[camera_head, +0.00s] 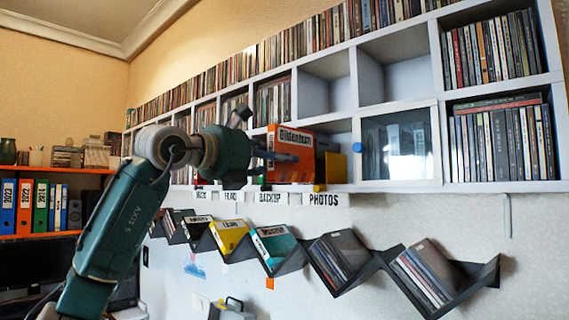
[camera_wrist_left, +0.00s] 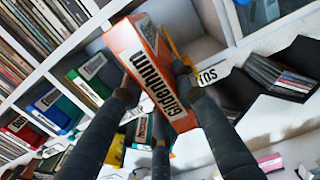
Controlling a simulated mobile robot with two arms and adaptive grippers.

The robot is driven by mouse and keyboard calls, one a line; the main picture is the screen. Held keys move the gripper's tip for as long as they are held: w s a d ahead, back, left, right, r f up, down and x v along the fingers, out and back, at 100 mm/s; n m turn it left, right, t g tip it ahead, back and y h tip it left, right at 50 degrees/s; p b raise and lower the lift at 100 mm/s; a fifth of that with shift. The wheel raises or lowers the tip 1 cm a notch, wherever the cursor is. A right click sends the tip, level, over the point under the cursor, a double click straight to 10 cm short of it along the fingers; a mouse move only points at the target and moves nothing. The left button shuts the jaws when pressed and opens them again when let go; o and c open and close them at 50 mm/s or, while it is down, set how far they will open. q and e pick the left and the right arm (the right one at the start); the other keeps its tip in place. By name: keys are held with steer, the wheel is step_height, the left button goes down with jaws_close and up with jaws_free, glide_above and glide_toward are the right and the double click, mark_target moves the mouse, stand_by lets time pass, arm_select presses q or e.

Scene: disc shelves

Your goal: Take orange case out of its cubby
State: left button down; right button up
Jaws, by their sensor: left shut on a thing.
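The orange case (camera_head: 289,139) has a white label with black lettering on its spine. In the head view it stands upright in a lower cubby (camera_head: 341,126) of the white wall shelf. My left gripper (camera_head: 262,155) reaches it from the left and is shut on it. In the left wrist view the orange case (camera_wrist_left: 133,45) is tilted in the picture, with the dark fingers (camera_wrist_left: 155,88) on both sides of its spine. Part of the case is hidden behind the fingers. My right gripper is in neither view.
A yellow case (camera_head: 335,166) stands to the right in the same cubby. A glass-fronted cubby with a blue knob (camera_head: 358,147) is next to it. Below hangs a dark zigzag rack (camera_head: 340,262) with several cases. Packed disc cubbies (camera_head: 500,135) lie further right.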

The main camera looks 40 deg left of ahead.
arm_select(q)
steer(key=s, duration=0.7)
steer(key=shift+a+b, duration=0.2)
steer(key=shift+b, duration=0.25)
